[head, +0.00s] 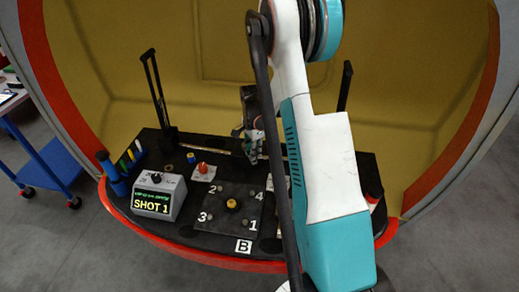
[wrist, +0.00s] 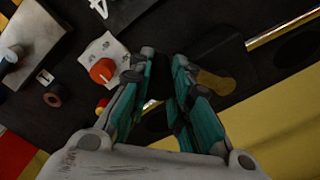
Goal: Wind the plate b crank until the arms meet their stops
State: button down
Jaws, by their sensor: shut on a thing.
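My gripper (head: 250,132) is over the back of the black deck in the head view, partly hidden by my arm. In the wrist view its teal fingers (wrist: 163,58) are close together around a small dark thing, seemingly the crank's handle; its shape is mostly hidden. A dark block with a brass disc (wrist: 214,82) lies just right of the fingers. Two black arms stand up at the back, the left arm (head: 155,88) and the right arm (head: 345,86). Plate B (head: 215,222) lies in front with a yellow knob (head: 232,204) and numbered corners.
An orange knob (head: 203,169) sits on a white base, also left of the fingers in the wrist view (wrist: 102,71). A grey box reading SHOT 1 (head: 158,197) stands at left, beside blue holders (head: 113,178). A blue cart (head: 50,165) is off the deck.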

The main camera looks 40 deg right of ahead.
jog(key=a+m, duration=0.1)
jog(key=w+a+m, duration=0.1)
jog(key=a+m, duration=0.1)
jog(key=shift+w+a, duration=0.2)
jog(key=shift+w, duration=0.2)
jog(key=shift+w+a+r, duration=0.1)
jog(key=shift+w+a, duration=0.05)
jog(key=shift+w, duration=0.1)
dwell(0.3)
jog(key=c, duration=1.8)
grip_release()
jog(key=o, duration=0.4)
jog(key=shift+w+a, duration=0.15)
jog(key=shift+a, duration=0.1)
jog(key=shift+c, duration=0.2)
notch_tip(320, 180, up, 12)
jog(key=shift+s+d, duration=0.2)
